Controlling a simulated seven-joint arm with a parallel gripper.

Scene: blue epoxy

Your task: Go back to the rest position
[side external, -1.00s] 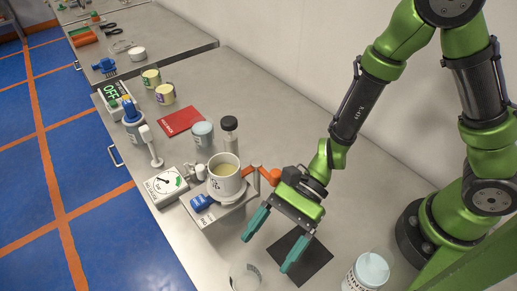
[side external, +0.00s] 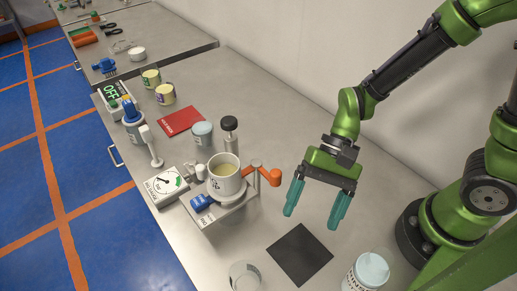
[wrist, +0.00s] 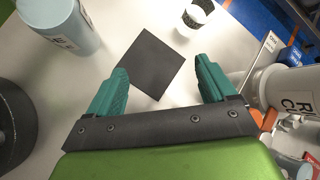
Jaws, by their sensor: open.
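My gripper (side external: 317,210) is open and empty, raised above the steel bench. Its two teal fingers are spread apart and point down. In the side external view it hangs near the black square mat (side external: 300,254), on the side toward the wall. In the wrist view the bare mat (wrist: 152,64) shows between and beyond the fingertips (wrist: 163,82). Nothing is between the fingers.
A white pot (side external: 226,182) sits on a stand with an orange handle (side external: 268,177), left of my gripper. A clear cup (side external: 245,276) and a light-blue-lidded jar (side external: 368,272) stand near the mat. A vacuum gauge (side external: 166,186) and red booklet (side external: 181,121) lie farther left. The bench toward the wall is clear.

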